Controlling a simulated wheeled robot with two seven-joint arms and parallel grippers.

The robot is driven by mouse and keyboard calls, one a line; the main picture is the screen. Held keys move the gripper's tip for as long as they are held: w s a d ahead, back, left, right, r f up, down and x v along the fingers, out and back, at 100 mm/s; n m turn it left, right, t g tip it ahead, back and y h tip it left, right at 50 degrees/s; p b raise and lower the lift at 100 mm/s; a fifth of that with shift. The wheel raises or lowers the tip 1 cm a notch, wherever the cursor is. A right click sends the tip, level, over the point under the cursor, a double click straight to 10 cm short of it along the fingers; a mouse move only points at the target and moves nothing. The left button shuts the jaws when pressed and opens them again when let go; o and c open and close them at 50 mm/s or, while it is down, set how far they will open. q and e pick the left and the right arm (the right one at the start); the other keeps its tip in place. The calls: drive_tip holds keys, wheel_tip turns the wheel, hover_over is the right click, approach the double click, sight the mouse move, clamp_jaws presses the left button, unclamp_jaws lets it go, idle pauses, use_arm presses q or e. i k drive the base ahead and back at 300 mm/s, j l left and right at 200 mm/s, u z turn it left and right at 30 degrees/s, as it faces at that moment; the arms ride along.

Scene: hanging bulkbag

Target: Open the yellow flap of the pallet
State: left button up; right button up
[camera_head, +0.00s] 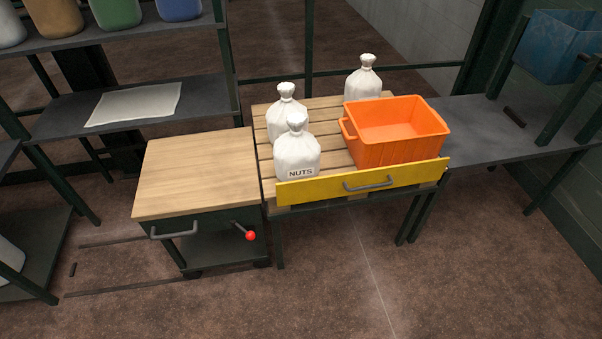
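The yellow flap (415,179) stands upright along the front edge of the wooden pallet (330,142), with a dark grey bar handle (368,184) near its middle. The pallet rests on a dark metal stand. Three tied white bags sit on it: the front one (297,152), marked NUTS, is close behind the flap, one (286,112) is behind it, and one (365,79) is at the back. An orange crate (398,132) stands on the right part of the pallet, behind the flap. Neither of my grippers is in view.
A wood-topped cart (196,172) with a handle and a red-knobbed lever (250,235) stands left of the pallet. Dark shelving (200,97) is at the left; a grey table (475,130) and a blue bin (560,45) are right. The floor in front is clear.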

sight(304, 190)
drive_tip(key=i+j+z, duration=0.1)
drive_tip(key=j, duration=0.3)
drive_tip(key=i+j+z, duration=0.15)
drive_tip(key=j, duration=0.25)
drive_tip(key=i+j+z, duration=0.1)
drive_tip(key=j, duration=0.3)
drive_tip(key=i+j+z, duration=0.15)
drive_tip(key=j, duration=0.3)
